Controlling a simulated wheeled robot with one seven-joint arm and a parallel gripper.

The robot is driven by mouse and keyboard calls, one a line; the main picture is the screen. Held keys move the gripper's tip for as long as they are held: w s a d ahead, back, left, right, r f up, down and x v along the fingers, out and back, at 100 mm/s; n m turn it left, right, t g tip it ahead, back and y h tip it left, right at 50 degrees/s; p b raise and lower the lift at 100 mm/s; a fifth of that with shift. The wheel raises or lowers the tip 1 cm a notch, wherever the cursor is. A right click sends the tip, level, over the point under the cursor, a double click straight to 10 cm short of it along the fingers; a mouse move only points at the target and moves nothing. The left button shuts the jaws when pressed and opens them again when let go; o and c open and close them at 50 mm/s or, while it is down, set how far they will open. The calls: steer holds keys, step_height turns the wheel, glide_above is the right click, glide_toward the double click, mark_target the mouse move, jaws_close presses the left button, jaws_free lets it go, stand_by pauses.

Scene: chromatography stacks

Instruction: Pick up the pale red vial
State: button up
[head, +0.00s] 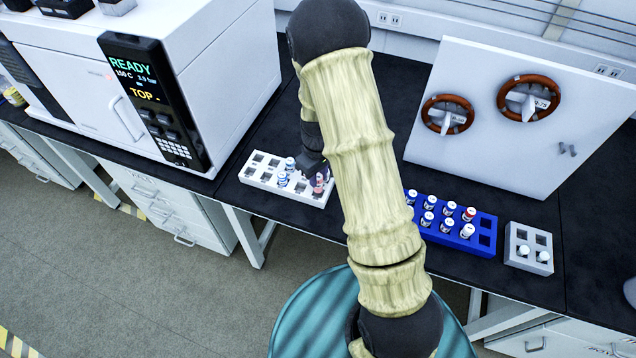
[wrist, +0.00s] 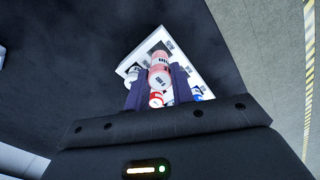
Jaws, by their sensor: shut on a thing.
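The pale red vial (wrist: 159,78) is between the two fingers of my gripper (wrist: 160,70) in the wrist view, and the fingers are shut on it. A red-and-white round end (wrist: 156,99) shows just below it; I cannot tell if it belongs to the same vial. In the head view my gripper (head: 314,168) is at the right end of the white rack (head: 262,183), with the pale red vial (head: 318,183) at its tips. I cannot tell if the vial is still in its slot. Vials with blue markings (head: 282,179) stand beside it in this rack.
A blue rack (head: 483,243) with several white-capped vials and one red-capped vial (head: 469,213) stands to the right, partly behind my arm. A white instrument (head: 225,90) stands left, and a cabinet with two handwheels (head: 529,98) stands at the back.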

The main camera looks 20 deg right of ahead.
mark_target(318, 176)
step_height(318, 176, up, 6)
steer(key=shift+f, duration=0.2)
steer(key=shift+f, duration=0.15)
stand_by(0.4)
